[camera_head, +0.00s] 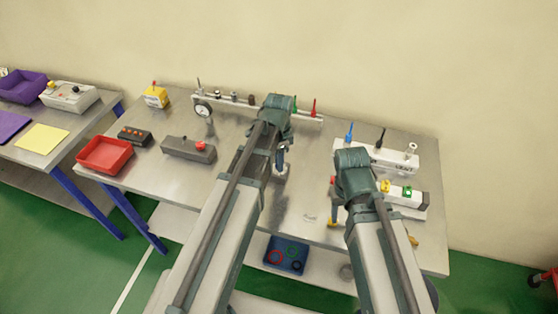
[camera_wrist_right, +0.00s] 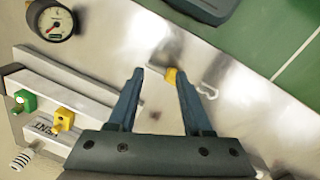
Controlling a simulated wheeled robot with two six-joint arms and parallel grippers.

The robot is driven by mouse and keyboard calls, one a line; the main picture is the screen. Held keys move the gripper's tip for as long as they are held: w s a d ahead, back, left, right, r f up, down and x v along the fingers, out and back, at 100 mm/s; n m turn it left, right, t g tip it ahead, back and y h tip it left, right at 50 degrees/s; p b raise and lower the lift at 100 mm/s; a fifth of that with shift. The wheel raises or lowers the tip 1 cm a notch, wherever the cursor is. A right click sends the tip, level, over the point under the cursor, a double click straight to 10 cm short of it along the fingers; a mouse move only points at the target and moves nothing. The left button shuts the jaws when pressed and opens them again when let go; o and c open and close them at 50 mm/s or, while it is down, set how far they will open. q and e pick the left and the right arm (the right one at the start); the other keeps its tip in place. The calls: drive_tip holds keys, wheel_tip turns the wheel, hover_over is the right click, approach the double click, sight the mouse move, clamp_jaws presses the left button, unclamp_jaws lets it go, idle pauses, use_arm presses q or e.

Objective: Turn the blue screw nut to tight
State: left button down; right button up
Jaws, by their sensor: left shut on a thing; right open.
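A blue upright piece (camera_head: 349,132) stands on the white block (camera_head: 372,152) at the back right; I cannot tell whether it is the blue screw nut. My left gripper (camera_head: 281,160) points down over the middle of the table, beside a small grey block (camera_head: 280,174). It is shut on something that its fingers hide. My right gripper (camera_wrist_right: 154,74) is open over the bare metal table in the right wrist view. A small yellow piece (camera_wrist_right: 171,76) shows at its right fingertip. In the head view my right forearm mostly hides this gripper.
A white block with yellow (camera_head: 385,186) and green (camera_head: 407,190) knobs lies right of my right arm. A rail with a red handle (camera_head: 313,108) runs along the back. A gauge (camera_head: 203,109), a grey box (camera_head: 188,149) and a red tray (camera_head: 105,155) stand left.

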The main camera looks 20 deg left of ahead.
use_arm(q)
drive_tip(key=shift+n, duration=0.3)
drive_tip(key=n, duration=2)
idle(0.6)
drive_tip(key=c, duration=0.6)
unclamp_jaws()
